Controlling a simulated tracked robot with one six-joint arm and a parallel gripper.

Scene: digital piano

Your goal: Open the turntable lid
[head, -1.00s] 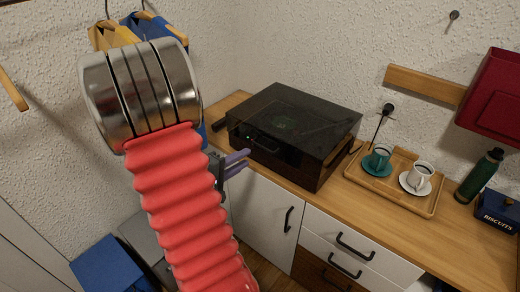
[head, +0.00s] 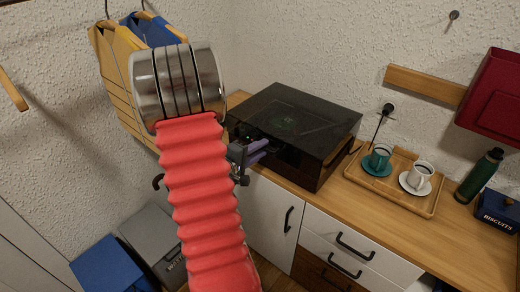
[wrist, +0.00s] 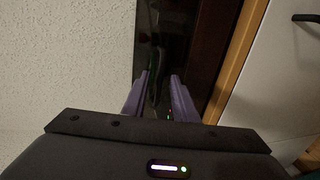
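The turntable (head: 288,174) stands on the wooden counter, with its dark see-through lid (head: 300,118) lying closed on top. My gripper (head: 262,152) is at the turntable's front left side, with its purple fingers pointing at the lid's front. In the wrist view my gripper (wrist: 160,85) shows two purple fingers apart, with a dark gap between them. The dark turntable front (wrist: 185,50) lies just beyond the fingertips. The lid's front handle is largely hidden by my fingers in the head view, and I cannot tell whether they touch it.
Right of the turntable, a wooden tray (head: 425,207) holds a teal cup (head: 380,156) and a white cup (head: 422,174). A green bottle (head: 480,176) and a blue biscuit tin (head: 498,210) stand further right.

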